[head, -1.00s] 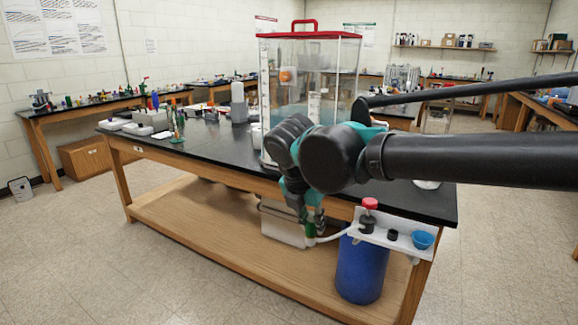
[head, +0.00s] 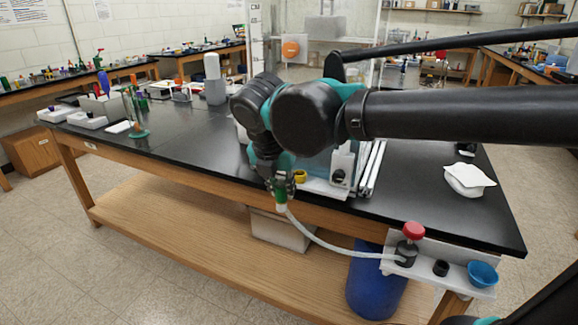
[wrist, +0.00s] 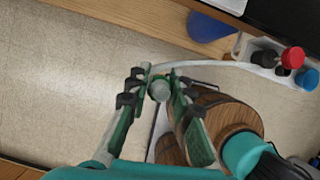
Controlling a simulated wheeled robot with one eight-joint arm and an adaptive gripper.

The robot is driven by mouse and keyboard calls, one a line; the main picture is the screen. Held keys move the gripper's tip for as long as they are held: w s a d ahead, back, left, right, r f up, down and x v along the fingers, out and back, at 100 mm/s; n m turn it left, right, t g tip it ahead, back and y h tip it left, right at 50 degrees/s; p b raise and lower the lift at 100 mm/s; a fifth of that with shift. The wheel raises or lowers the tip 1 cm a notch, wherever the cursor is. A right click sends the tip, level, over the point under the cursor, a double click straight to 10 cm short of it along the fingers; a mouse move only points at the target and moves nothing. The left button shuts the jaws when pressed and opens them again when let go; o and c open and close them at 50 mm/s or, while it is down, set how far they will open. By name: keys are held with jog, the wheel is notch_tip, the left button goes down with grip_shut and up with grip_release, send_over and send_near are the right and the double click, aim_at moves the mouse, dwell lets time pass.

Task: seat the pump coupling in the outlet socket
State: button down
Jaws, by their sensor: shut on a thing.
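My gripper (head: 281,188) is shut on the pump coupling (head: 281,203), a small green and whitish piece with a pale hose (head: 325,244) running from it to the red-topped pump (head: 408,243). In the wrist view the coupling (wrist: 160,89) sits between the fingertips of my gripper (wrist: 156,86). In the head view the gripper points down at the bench's front edge, just left of and below a yellow ring (head: 300,176) at the clear tank's base. The ring may be the outlet socket; I cannot tell for sure. My arm hides part of the tank.
The pump stands on a white shelf (head: 455,275) at the bench's front right corner, with a black cap (head: 441,268) and blue bowl (head: 482,273). A blue drum (head: 375,290) is below.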

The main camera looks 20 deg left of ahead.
jog(key=w, duration=0.6)
jog(key=w+a, duration=0.1)
jog(key=w, duration=1.1)
jog(key=shift+w+a, duration=0.15)
jog(key=shift+a, duration=0.1)
jog(key=shift+s+x, duration=0.15)
jog(key=shift+x, duration=0.7)
jog(key=shift+s+x, duration=0.2)
jog(key=shift+x, duration=0.7)
jog(key=c, duration=1.3)
grip_release()
jog(key=shift+f, duration=0.15)
jog(key=v, duration=1.2)
